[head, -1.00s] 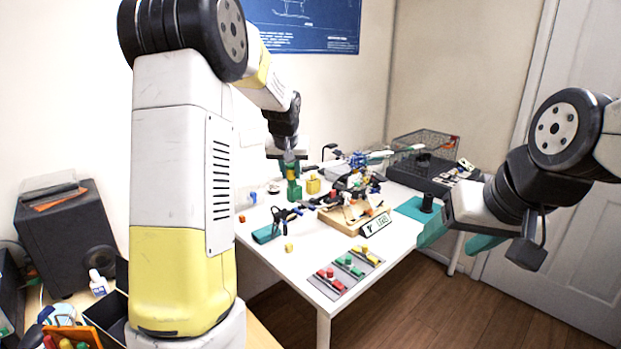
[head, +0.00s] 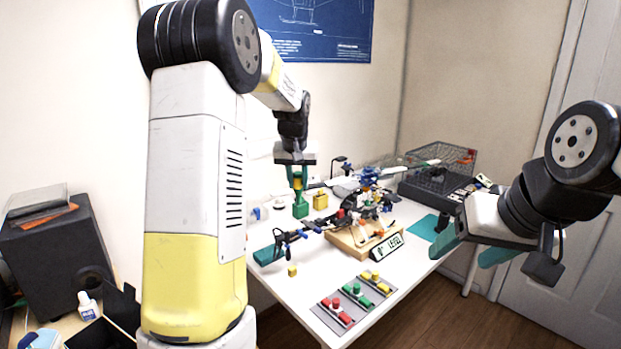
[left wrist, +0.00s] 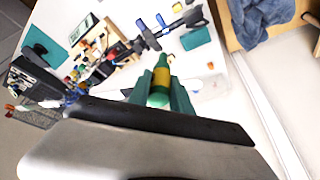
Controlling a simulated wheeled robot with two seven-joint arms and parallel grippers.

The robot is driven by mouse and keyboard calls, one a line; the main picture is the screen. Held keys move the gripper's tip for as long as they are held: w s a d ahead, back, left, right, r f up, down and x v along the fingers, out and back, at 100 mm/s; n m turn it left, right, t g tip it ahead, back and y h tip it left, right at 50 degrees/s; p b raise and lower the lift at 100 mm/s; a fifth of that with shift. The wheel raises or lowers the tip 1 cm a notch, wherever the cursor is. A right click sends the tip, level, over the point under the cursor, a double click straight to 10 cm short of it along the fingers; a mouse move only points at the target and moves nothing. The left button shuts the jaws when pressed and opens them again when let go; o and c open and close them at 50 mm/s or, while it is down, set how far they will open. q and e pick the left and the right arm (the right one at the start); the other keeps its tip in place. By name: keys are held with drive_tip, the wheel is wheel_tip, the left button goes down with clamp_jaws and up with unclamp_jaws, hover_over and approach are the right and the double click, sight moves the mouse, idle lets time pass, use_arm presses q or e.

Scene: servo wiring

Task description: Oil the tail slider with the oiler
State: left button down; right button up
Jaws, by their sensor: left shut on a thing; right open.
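My left gripper (head: 297,178) is shut on the oiler (head: 298,184), above the back left of the table. The oiler, with green and yellow bands, also shows between the fingers in the left wrist view (left wrist: 160,78). I cannot single out the tail slider there. My right gripper (head: 470,250) is open and empty at the table's right edge.
A yellow block (head: 320,201) stands right of the green part. A grey mat (head: 335,318) with red, green and yellow pieces lies at the front. A small yellow cube (head: 292,271) lies near the tail. A wire basket (head: 440,165) is at the back right.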

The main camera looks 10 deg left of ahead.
use_arm(q)
drive_tip(key=shift+f, duration=4)
drive_tip(key=shift+f, duration=0.45)
drive_tip(key=shift+r, duration=4.55)
